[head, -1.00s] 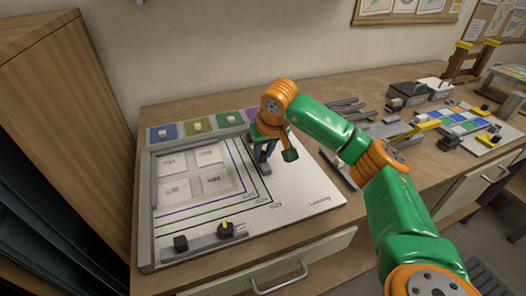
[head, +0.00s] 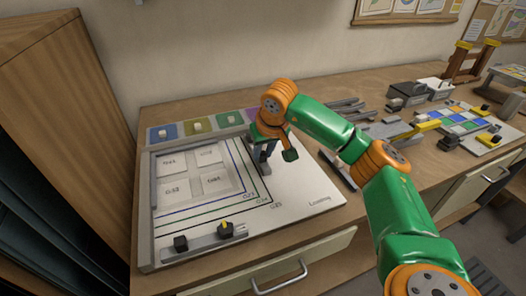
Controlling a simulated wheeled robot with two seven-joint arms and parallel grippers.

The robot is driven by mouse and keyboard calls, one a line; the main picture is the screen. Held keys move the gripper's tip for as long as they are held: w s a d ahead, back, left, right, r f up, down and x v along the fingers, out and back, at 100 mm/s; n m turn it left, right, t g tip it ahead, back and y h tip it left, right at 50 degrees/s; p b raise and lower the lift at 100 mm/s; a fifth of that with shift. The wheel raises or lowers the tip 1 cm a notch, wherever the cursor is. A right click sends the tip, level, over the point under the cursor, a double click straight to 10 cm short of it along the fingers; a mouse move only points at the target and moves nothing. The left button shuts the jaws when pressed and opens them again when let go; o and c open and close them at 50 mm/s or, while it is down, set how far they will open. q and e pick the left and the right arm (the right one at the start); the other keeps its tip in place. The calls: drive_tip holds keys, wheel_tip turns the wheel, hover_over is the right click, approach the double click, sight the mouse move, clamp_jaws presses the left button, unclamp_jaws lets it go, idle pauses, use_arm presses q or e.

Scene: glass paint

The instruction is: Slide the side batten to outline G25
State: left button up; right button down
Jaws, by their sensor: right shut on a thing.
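My right gripper (head: 266,148) is over the right part of the white board (head: 310,192), fingers pointing down. It is shut on the side batten, of which a short grey piece (head: 262,167) shows below the fingers; my wrist and hand hide most of it. The batten is near the upper right ends of the nested outlines. The outline labels, including G25 (head: 277,205), are printed near the lower right corners of the blue, green and dark lines. The exact gap between batten and G25 line is hidden. My left gripper is out of view.
A front batten (head: 205,242) with two dark knobs lies along the board's near edge. A grey fence (head: 154,180) runs along the left side. Four white tiles lie between. Coloured pads with knobs line the back. Grey bars (head: 345,106) lie to the right.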

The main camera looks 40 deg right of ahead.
drive_tip(key=shift+a+r+p, duration=0.15)
drive_tip(key=shift+r+p, duration=0.05)
drive_tip(key=shift+p, duration=0.2)
drive_tip(key=shift+w+a+f, duration=0.1)
drive_tip(key=shift+f, duration=0.1)
drive_tip(key=c, duration=0.7)
unclamp_jaws()
drive_tip(key=b+v, duration=0.1)
drive_tip(key=v, duration=0.5)
drive_tip(key=shift+a+r, duration=0.1)
drive_tip(key=shift+r, duration=0.1)
drive_tip(key=shift+s+r, duration=0.3)
